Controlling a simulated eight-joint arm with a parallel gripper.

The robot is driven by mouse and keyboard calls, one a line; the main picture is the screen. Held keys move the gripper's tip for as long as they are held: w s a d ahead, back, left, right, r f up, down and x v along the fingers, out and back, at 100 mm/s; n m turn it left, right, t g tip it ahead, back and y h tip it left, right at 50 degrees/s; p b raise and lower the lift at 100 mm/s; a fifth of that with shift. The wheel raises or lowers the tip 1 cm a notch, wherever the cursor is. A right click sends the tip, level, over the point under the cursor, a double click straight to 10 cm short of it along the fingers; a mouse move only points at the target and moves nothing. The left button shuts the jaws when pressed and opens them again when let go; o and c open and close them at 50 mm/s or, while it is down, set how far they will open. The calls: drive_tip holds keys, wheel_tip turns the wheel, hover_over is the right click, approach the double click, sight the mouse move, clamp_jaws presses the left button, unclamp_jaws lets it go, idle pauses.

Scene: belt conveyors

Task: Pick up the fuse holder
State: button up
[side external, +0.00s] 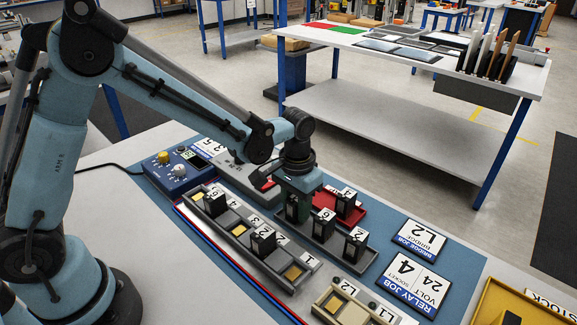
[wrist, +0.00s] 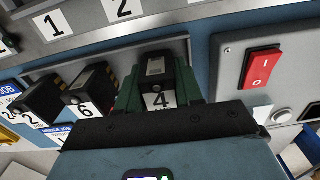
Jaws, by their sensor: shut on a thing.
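My gripper (side external: 298,203) reaches down over the grey tray (side external: 372,256). In the wrist view my green fingers (wrist: 158,88) are shut on a black block labelled 4 (wrist: 157,68), one on each side. That block is mostly hidden by the fingers in the side view. It is in line with the black block labelled 6 (side external: 323,224) and the black block labelled 2 (side external: 355,244) in the tray. I cannot tell whether its base touches the tray floor. No visible label says which block is the fuse holder.
A red tray (side external: 361,219) with another black block (side external: 346,204) lies just behind. A long grey socket rail (side external: 240,238) with blocks and bare sockets runs in front. A switch box with a red rocker (wrist: 262,68) stands close beside the gripper. Job cards (side external: 411,282) lie at right.

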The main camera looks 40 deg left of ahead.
drive_tip(key=shift+r, duration=0.55)
drive_tip(key=r, duration=0.2)
drive_tip(key=s+d+r, duration=0.1)
drive_tip(key=shift+r, duration=0.4)
drive_tip(key=s+d+r, duration=0.6)
drive_tip(key=s+d, duration=0.1)
drive_tip(key=shift+d, duration=0.3)
drive_tip(key=o, duration=0.5)
drive_tip(key=c, duration=0.5)
drive_tip(key=shift+o, duration=0.2)
drive_tip(key=s+a+f, duration=0.1)
drive_tip(key=s+a, duration=0.1)
drive_tip(key=a, duration=0.5)
drive_tip(key=s+a+f, duration=0.1)
drive_tip(key=s+a, duration=0.1)
drive_tip(key=a, duration=0.5)
drive_tip(key=shift+w+f, duration=0.15)
drive_tip(key=shift+f, duration=1.55)
drive_tip(key=shift+w+f, duration=0.1)
drive_tip(key=shift+f, duration=1.55)
